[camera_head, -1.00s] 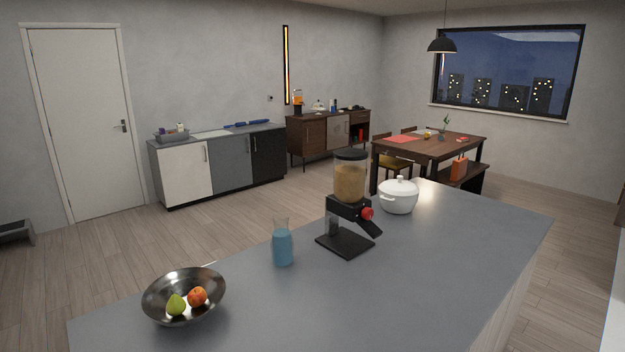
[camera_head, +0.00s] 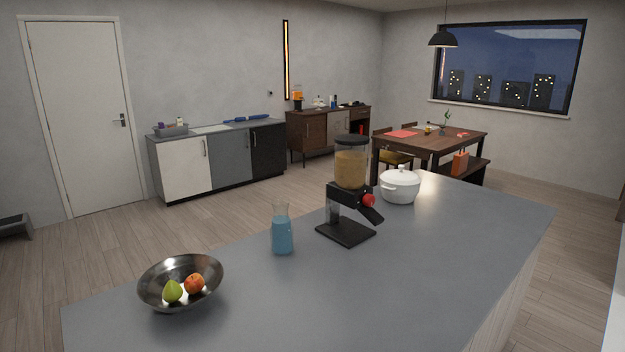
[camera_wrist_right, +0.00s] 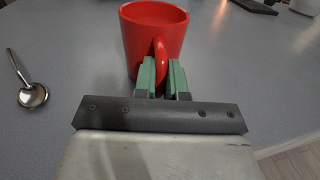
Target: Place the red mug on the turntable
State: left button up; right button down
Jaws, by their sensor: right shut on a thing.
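The red mug (camera_wrist_right: 153,35) shows in the right wrist view, just beyond the fingertips, with its open top facing up. My right gripper (camera_wrist_right: 162,77) has green finger pads shut on the mug's handle, one on each side of it. A grey surface lies beneath the mug; I cannot tell whether the mug touches it. Neither the mug nor my grippers show in the head view. I cannot make out a turntable in either view. My left gripper is not in view.
A metal spoon (camera_wrist_right: 30,92) lies left of the mug. The grey counter (camera_head: 405,280) bears a fruit bowl (camera_head: 155,290), a blue-filled carafe (camera_head: 282,236), a dispenser (camera_head: 350,170) and a white pot (camera_head: 400,186). The counter's right front is clear. A dining table (camera_head: 440,145) stands beyond.

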jog(key=s+n+y, duration=0.1)
jog(key=s, duration=0.1)
jog(key=s+d+n+g+b, duration=0.1)
jog(key=s+n, duration=0.1)
jog(key=s+r+n+g+y, duration=0.1)
jog(key=s, duration=0.2)
jog(key=shift+d+y+b, duration=0.3)
jog(key=shift+d+b, duration=0.05)
jog(key=shift+s, duration=0.1)
jog(key=shift+r, duration=0.15)
